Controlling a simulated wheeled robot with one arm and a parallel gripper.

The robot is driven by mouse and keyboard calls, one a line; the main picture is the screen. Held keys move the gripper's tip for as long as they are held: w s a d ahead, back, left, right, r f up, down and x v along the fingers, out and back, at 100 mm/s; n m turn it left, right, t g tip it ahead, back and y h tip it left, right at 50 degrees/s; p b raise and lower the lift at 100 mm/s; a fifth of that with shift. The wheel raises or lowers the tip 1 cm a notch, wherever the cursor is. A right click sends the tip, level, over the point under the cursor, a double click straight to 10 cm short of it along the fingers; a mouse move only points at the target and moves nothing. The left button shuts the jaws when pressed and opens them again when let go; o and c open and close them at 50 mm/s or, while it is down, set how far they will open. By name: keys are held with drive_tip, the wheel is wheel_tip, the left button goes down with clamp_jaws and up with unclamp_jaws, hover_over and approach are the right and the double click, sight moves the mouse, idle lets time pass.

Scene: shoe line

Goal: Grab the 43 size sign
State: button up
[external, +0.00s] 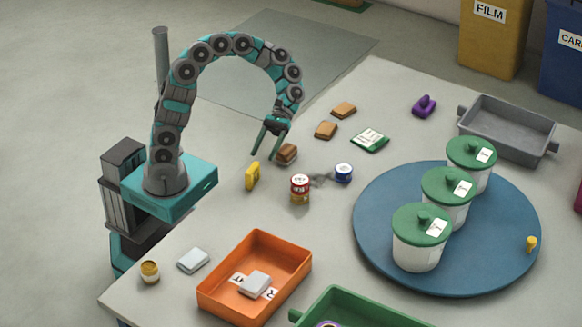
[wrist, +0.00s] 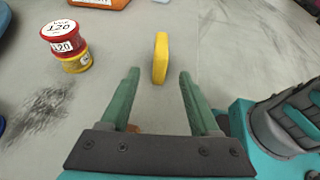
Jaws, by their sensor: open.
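No number 43 is readable in either view. A small yellow upright piece (external: 252,176) stands on the table; in the external view its face has a pale mark too small to read. In the wrist view the yellow piece (wrist: 161,58) shows nearly edge-on, ahead of the fingertips and between their lines. My gripper (external: 267,152) is open and empty, pointing down above the table, up and right of the yellow piece. Its two green fingers (wrist: 159,75) are apart in the wrist view.
A brown block (external: 287,153) is close to my gripper. Stacked tins (external: 300,190) marked 120 and a blue tin (external: 344,173) stand right of the yellow piece. A blue round platter (external: 375,262) carries green-lidded tubs.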

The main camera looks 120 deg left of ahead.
sight(248, 186)
drive_tip(key=shift+d+f, duration=0.35)
drive_tip(key=shift+f, duration=0.05)
drive_tip(key=x, duration=1.1)
drive_tip(key=shift+d, duration=0.2)
drive_tip(key=shift+c, duration=0.3)
clamp_jaws()
